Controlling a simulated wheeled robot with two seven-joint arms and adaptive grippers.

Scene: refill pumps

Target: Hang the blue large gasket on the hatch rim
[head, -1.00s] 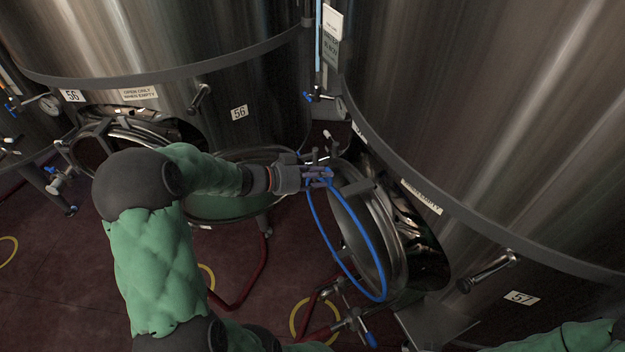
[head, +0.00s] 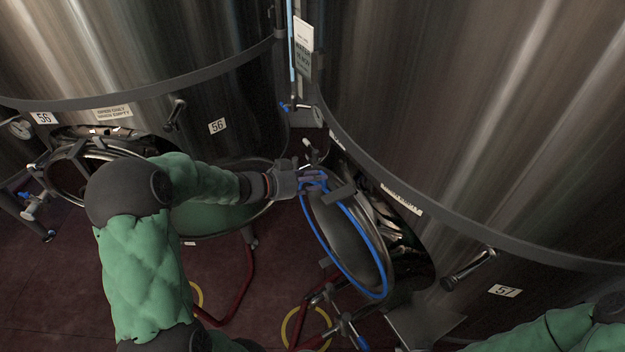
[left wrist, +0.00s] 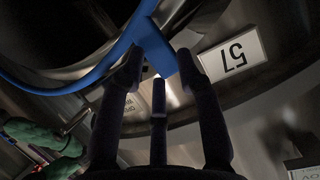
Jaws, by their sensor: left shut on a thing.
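The blue large gasket (head: 316,232) is a thin blue ring. It hangs from my left gripper (head: 318,181), which is shut on its upper part. In the head view the ring lies over the open round steel hatch (head: 352,228) at tank 57, its lower end near the hatch's lower edge. I cannot tell whether it touches the rim. In the left wrist view the blue band (left wrist: 125,42) runs to the fingertips (left wrist: 165,68). My right gripper is not in view; only my right arm's green sleeve shows at the lower right.
Tank 57 (head: 440,110) fills the right side, with a handle (head: 468,268) low on its wall. Tank 56 (head: 130,50) stands at the left with its own hatch (head: 75,172). Red hoses (head: 240,290) and yellow rings lie on the dark red floor.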

